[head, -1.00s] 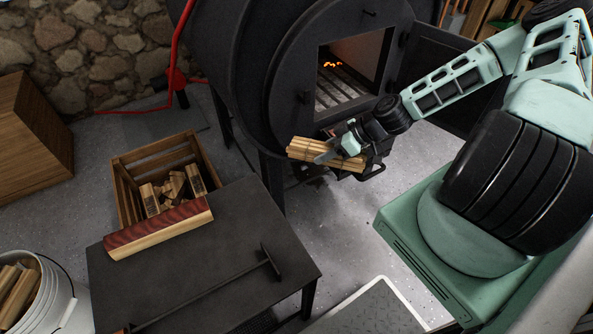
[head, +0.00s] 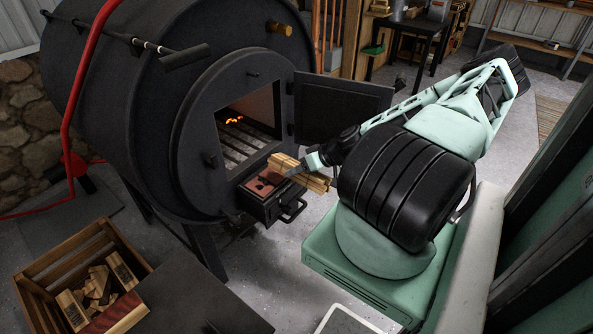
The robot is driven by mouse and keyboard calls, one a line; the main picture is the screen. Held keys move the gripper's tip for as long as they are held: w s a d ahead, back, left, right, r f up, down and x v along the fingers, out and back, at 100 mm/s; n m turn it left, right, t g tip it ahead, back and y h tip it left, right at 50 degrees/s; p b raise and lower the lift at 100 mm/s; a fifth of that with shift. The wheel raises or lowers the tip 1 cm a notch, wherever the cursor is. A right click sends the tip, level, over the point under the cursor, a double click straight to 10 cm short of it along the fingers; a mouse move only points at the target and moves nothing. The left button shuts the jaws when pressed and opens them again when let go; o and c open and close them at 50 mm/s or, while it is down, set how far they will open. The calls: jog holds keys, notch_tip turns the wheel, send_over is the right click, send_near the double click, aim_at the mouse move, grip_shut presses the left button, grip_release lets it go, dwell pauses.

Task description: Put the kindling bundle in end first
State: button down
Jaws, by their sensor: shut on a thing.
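The kindling bundle (head: 284,164) is a sheaf of pale sticks. My gripper (head: 297,170) is shut around it near its middle. The bundle is roughly level, in front of the stove opening and above the ash drawer, with one end toward the stove. The black barrel woodstove (head: 180,110) stands at centre left. Its door (head: 342,105) is swung open to the right. The firebox opening (head: 250,125) shows a grate and glowing embers (head: 234,119) at the back. The bundle is outside the opening.
The ash drawer (head: 266,208) sticks out below the opening, with a handle in front. A wooden crate (head: 50,268) of split wood is at lower left.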

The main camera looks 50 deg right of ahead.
jog(key=b, duration=0.5)
send_over(251, 156)
jog(key=shift+w+d, duration=0.2)
jog(key=shift+w, duration=0.05)
dwell(0.5)
jog(key=shift+f+b, duration=0.4)
jog(key=shift+f, duration=0.25)
dwell(0.4)
jog(key=shift+r, duration=0.1)
jog(key=c, duration=0.7)
grip_release()
jog(key=shift+o, duration=0.2)
